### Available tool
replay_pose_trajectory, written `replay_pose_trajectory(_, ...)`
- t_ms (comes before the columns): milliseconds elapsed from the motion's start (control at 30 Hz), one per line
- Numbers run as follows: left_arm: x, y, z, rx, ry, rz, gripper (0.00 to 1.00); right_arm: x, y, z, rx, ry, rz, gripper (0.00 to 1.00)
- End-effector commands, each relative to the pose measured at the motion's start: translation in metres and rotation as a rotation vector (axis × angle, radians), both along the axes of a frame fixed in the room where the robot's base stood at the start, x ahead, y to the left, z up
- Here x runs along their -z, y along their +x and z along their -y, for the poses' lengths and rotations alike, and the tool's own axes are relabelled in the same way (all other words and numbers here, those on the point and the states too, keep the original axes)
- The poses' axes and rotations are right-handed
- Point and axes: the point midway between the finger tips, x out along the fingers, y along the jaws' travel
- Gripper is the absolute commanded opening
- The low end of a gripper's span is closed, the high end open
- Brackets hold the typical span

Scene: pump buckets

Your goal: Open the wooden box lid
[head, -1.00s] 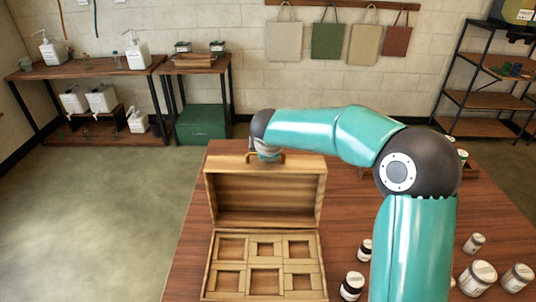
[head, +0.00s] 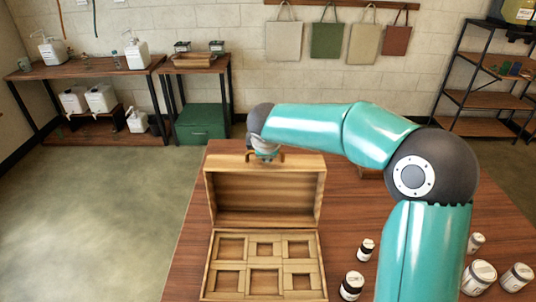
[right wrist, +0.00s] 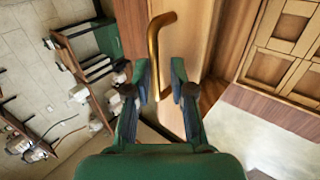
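The wooden box (head: 209,270) stands on the table, with several square compartments showing inside. Its lid (head: 265,188) is raised and stands about upright at the back edge. A brass handle (head: 281,155) is on the lid's top edge; it also shows in the right wrist view (right wrist: 154,45). My right gripper (head: 262,152) is at the lid's top edge beside the handle, partly hidden by my arm. In the right wrist view its fingers (right wrist: 162,85) are apart, with the handle's end between them and gaps visible. My left gripper is not in view.
A side bench (head: 90,68) and a shelf (head: 480,98) stand by the back wall.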

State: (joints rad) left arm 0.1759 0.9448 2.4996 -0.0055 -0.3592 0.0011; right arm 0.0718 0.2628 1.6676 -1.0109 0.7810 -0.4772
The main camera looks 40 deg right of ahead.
Motion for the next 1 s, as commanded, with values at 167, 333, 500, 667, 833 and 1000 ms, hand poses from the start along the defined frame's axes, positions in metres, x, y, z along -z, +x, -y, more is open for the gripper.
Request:
replay_pose_trajectory(167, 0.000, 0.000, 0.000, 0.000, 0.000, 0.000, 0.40, -0.031, -0.018, -0.016, -0.003, 0.000, 0.005, 0.23)
replay_pose_trajectory(333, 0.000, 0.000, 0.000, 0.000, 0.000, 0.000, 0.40, -0.054, -0.033, -0.028, -0.003, 0.001, 0.003, 0.23)
replay_pose_trajectory(500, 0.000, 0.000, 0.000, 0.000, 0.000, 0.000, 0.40, -0.067, -0.042, -0.034, -0.003, 0.000, 0.001, 0.23)
replay_pose_trajectory(667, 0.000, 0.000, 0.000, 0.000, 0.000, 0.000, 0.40, -0.070, -0.044, -0.036, -0.001, 0.000, 0.000, 0.23)
replay_pose_trajectory(833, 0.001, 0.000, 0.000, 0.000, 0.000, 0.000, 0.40, -0.070, -0.044, -0.036, -0.001, 0.000, 0.000, 0.23)
replay_pose_trajectory(1000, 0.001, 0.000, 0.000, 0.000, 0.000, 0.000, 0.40, -0.069, -0.044, -0.036, -0.001, 0.001, -0.001, 0.00)
